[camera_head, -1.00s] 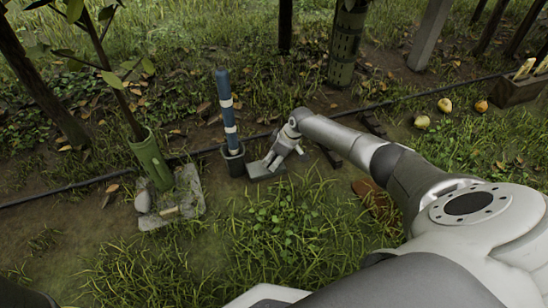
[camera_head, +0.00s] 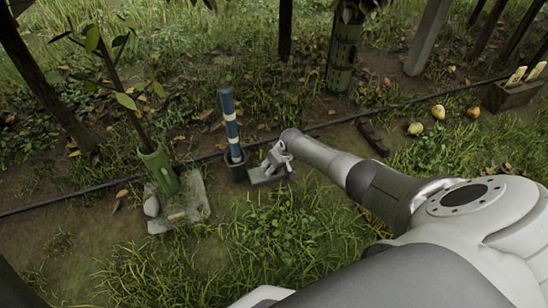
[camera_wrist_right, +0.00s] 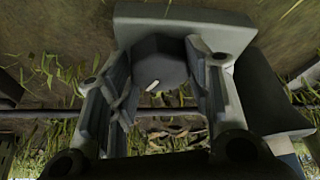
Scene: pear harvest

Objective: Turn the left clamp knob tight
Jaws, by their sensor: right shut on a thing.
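A dark faceted knob (camera_wrist_right: 160,62) with a short white mark sits on a grey plate (camera_wrist_right: 190,28) in the right wrist view. My right gripper (camera_wrist_right: 163,78) is shut on this knob, one finger on each side. In the head view my right gripper (camera_head: 273,164) is low over the small grey base (camera_head: 284,177), which stands just right of a dark socket (camera_head: 236,168). A blue post with white bands (camera_head: 230,122) stands in the socket. The knob is hidden by the gripper in the head view. My left gripper is not in view.
A dark hose (camera_head: 90,195) runs across the ground behind. Pears (camera_head: 416,129) and a wooden crate (camera_head: 512,96) are at the right. Grass in front is clear.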

